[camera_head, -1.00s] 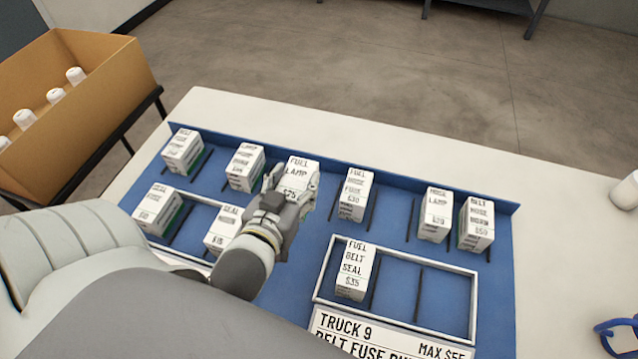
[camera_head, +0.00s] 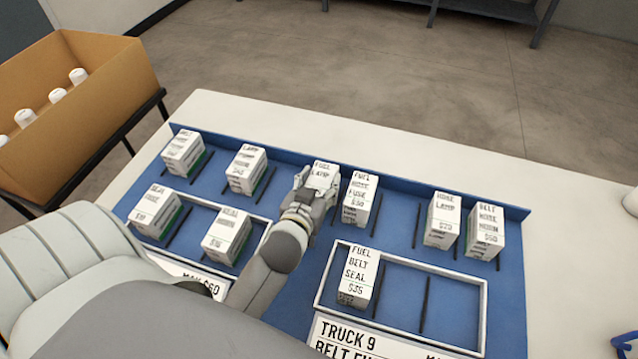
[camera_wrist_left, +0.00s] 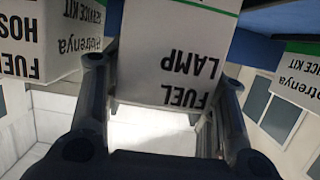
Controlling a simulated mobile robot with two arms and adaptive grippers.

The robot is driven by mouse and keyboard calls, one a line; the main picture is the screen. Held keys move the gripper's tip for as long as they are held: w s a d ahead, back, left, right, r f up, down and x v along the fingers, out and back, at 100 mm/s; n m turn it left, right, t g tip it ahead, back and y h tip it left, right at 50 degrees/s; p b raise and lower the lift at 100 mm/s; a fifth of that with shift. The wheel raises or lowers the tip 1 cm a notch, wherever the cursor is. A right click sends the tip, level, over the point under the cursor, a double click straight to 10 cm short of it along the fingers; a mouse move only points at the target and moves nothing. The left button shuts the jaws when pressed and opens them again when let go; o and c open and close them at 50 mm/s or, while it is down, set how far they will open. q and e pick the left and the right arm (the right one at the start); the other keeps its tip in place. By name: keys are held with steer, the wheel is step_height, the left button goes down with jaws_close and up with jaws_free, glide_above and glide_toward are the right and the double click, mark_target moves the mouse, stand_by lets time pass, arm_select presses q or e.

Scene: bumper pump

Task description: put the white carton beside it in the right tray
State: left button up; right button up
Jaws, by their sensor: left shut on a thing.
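My left gripper (camera_head: 312,200) is shut on a white carton marked FUEL LAMP (camera_head: 323,176), close beside the carton marked FUEL HOSE FUSE (camera_head: 360,198) at the back of the blue mat. In the left wrist view the held FUEL LAMP carton (camera_wrist_left: 170,60) is between the two fingers. The gripper hides its lower part in the head view, so I cannot tell its height above the mat. The right tray (camera_head: 484,312), white-rimmed, holds a white carton marked FUEL BELT SEAL (camera_head: 357,275) at its left; its middle and right slots are empty.
Other white cartons stand at the back: LAMP (camera_head: 246,169), HOSE LAMP (camera_head: 441,220) and BELT HOSE HORN (camera_head: 486,230). The left tray (camera_head: 262,222) holds two cartons. A TRUCK 9 sign (camera_head: 345,335) fronts the right tray. Thin dark dividers stand between slots.

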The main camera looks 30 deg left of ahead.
arm_select(q)
steer(key=shift+f, duration=0.1)
steer(key=o, duration=1.2)
steer(key=shift+o, duration=0.2)
